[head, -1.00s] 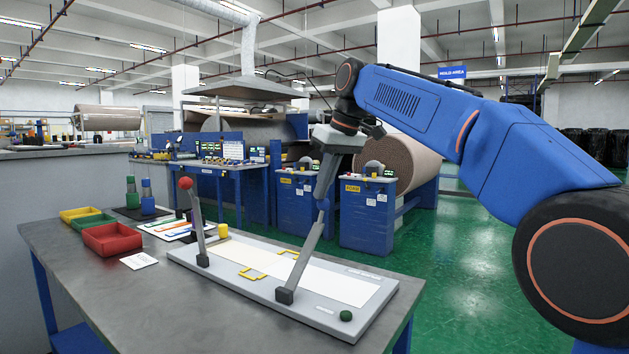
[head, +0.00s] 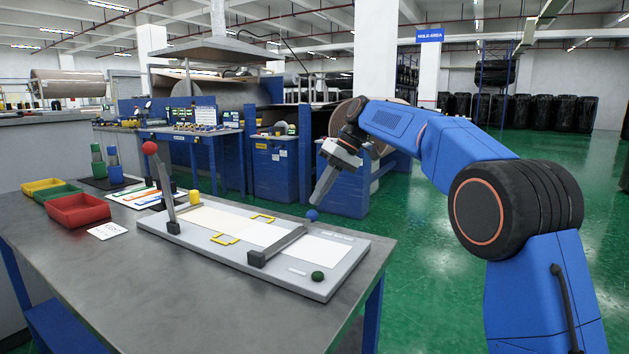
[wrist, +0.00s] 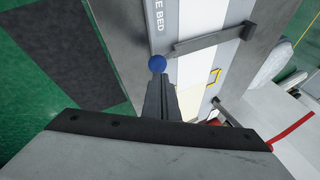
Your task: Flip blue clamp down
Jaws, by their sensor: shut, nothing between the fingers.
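The blue clamp's grey lever (head: 280,245) lies low across the fixture board (head: 215,247), running from its dark hinge block (head: 257,258) to its blue ball (head: 312,215) at the board's far edge. In the wrist view the lever (wrist: 210,38) crosses the bed and the blue ball (wrist: 157,63) sits at the fingertips. My gripper (head: 316,199) is shut and empty, pointing down just above the ball. I cannot tell whether it touches the ball. The other clamp, with a red ball (head: 149,148), stands nearly upright at the board's left.
A green knob (head: 318,276) is on the board's front right corner. A yellow cylinder (head: 194,196) stands by the red-balled clamp. Red (head: 78,211), green and yellow trays sit on the table's left. The front of the table (head: 150,290) is bare.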

